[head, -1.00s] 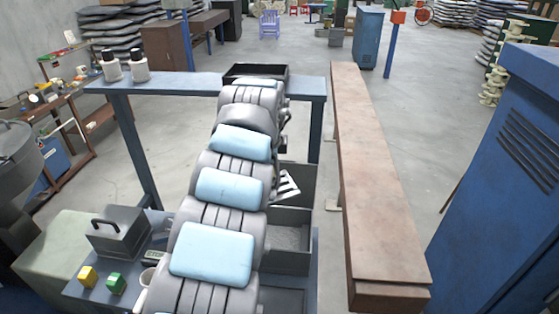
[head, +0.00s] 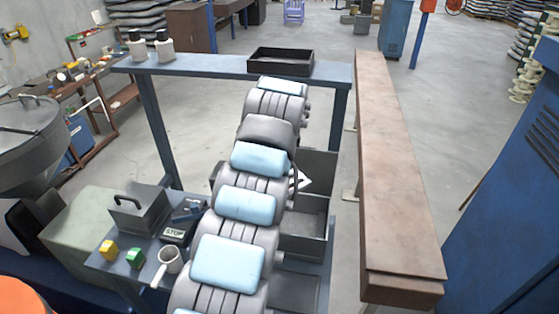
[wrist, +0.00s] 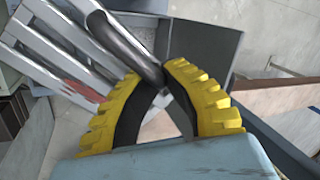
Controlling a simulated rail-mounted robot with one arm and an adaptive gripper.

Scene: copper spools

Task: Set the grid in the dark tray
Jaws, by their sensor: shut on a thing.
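The grid is a pale slatted piece (wrist: 55,50) with a dark curved handle (wrist: 122,42) in the wrist view. My gripper (wrist: 160,78), with yellow ribbed fingers, is shut on this handle. In the head view only a small white corner of the grid (head: 302,181) shows beside my arm; the rest is hidden, as is most of my gripper. The dark tray (head: 282,67), empty as far as I can see, sits on the blue back shelf, beyond my arm's upper part. The grid is apart from it, lower and nearer.
Dark open bins (head: 305,238) stand right of my arm, below the shelf (head: 215,66). Two white bottles (head: 137,46) stand on the shelf's left. A long brown beam (head: 392,170) runs along the right. A grey box, mug and coloured blocks lie at left.

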